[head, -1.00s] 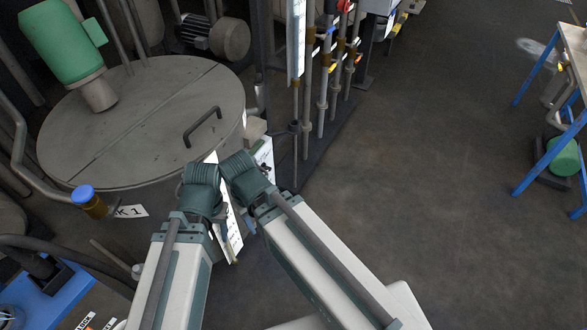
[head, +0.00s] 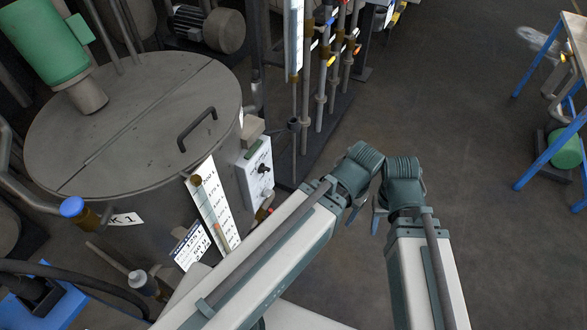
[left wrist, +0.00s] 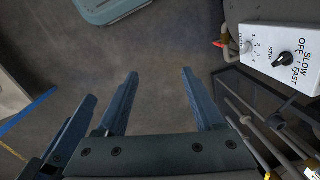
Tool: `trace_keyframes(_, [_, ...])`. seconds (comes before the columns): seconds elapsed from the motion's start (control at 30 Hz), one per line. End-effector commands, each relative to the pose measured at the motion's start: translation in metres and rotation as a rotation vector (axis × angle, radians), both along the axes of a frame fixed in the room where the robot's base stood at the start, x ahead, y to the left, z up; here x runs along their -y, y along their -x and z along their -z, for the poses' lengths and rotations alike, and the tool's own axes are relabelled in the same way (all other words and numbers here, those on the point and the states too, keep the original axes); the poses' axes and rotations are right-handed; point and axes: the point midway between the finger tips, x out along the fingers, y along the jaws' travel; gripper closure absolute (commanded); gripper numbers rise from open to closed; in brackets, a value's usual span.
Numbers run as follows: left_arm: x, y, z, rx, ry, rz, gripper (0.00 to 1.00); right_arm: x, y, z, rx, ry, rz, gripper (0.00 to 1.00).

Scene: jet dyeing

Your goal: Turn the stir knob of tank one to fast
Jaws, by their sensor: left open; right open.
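Tank one (head: 150,130) is the large round grey vessel at the left of the head view. A white control box (head: 246,178) is beside it, with a dark stir knob (head: 264,168) on its face. In the left wrist view the black stir knob (left wrist: 282,61) sits at upper right beside the words OFF, SLOW and FAST; its exact setting is hard to read. My left gripper (left wrist: 158,72) is open and empty, apart from the box and to its right in the head view. My right gripper (head: 378,218) is open, beside the left one; its fingers are partly hidden.
A second dial (left wrist: 247,46) numbered around its edge is beside the stir knob. A white level scale (head: 213,205) and a label card (head: 190,246) are by the tank. Upright pipes (head: 322,90) with valves stand behind the box.

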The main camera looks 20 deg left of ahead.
Motion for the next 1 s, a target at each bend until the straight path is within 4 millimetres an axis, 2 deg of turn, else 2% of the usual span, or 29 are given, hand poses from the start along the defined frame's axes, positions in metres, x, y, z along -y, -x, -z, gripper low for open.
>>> trace_keyframes(0.03, [-0.002,-0.001,0.013,0.001,0.002,-0.006,0.19,0.000,0.000,0.013,0.000,0.000,-0.001,0.50])
trace_keyframes(0.1, [-0.005,-0.004,0.032,0.005,0.006,-0.017,0.07,0.000,0.000,0.032,0.000,0.000,-0.001,0.50])
trace_keyframes(0.13, [-0.007,-0.005,0.042,0.007,0.009,-0.024,0.05,0.000,0.000,0.042,0.000,0.000,-0.002,0.50])
trace_keyframes(0.3, [-0.022,-0.016,0.109,0.020,0.028,-0.073,0.05,0.000,0.000,0.108,0.001,0.001,-0.004,0.50])
trace_keyframes(0.7, [-0.063,-0.040,0.255,0.063,0.064,-0.197,0.05,0.000,-0.001,0.254,0.003,0.002,-0.010,0.50])
trace_keyframes(0.8, [-0.075,-0.046,0.289,0.073,0.058,-0.232,0.05,0.000,-0.001,0.288,0.003,0.003,-0.012,0.50])
trace_keyframes(1.0, [-0.101,-0.056,0.339,0.095,0.005,-0.299,0.05,0.000,-0.001,0.339,0.004,0.003,-0.015,0.50])
